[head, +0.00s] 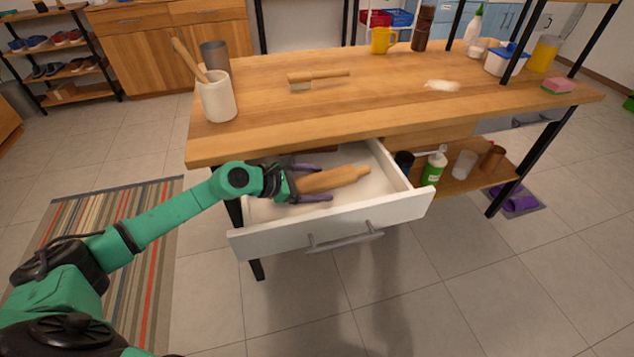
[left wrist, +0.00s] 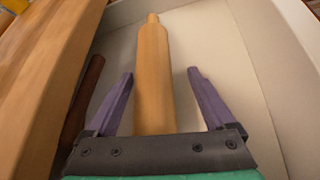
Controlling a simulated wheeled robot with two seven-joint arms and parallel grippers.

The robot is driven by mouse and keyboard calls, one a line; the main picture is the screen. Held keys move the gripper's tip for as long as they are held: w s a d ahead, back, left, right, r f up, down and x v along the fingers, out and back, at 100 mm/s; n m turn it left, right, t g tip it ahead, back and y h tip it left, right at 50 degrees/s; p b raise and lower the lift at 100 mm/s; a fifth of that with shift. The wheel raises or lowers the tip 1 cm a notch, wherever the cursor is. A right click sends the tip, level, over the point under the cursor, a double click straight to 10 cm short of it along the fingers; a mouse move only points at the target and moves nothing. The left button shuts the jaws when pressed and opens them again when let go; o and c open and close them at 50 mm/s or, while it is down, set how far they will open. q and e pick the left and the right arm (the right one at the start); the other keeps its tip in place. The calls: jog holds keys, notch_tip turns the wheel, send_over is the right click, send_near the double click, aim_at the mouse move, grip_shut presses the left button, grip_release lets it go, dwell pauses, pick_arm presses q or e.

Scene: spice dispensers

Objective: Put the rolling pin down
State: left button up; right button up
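A wooden rolling pin (head: 330,179) lies in the open white drawer (head: 375,215) under the table. It also shows in the left wrist view (left wrist: 153,75), running lengthwise between my fingers. My left gripper (head: 318,184) is inside the drawer, around the near end of the pin. Its two purple fingers (left wrist: 160,85) are spread, with a gap on each side of the pin, and they do not touch it. The end of the pin close to my palm is hidden by the gripper. My right gripper is in neither view.
The wooden tabletop (head: 260,130) overhangs the back of the drawer. A dark brown object (left wrist: 83,95) lies beside the pin in the drawer. A utensil crock (head: 217,98) and a brush (head: 316,78) are on the table. Bottles stand on the shelf to the right.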

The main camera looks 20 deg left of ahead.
pick_arm(q)
jog(key=shift+r, duration=0.1)
jog(key=shift+s+a, duration=0.15)
jog(key=shift+a, duration=0.1)
jog(key=v, duration=0.7)
jog(key=shift+s+a, duration=0.2)
jog(key=shift+s, duration=0.05)
jog(key=shift+s+a+r, duration=0.15)
jog(key=shift+s+r, duration=0.05)
jog(key=shift+r, duration=0.05)
jog(key=p+v, duration=0.1)
jog(key=p, duration=0.1)
jog(key=p+v, duration=0.2)
jog(key=shift+r, duration=0.3)
jog(key=shift+f, duration=0.1)
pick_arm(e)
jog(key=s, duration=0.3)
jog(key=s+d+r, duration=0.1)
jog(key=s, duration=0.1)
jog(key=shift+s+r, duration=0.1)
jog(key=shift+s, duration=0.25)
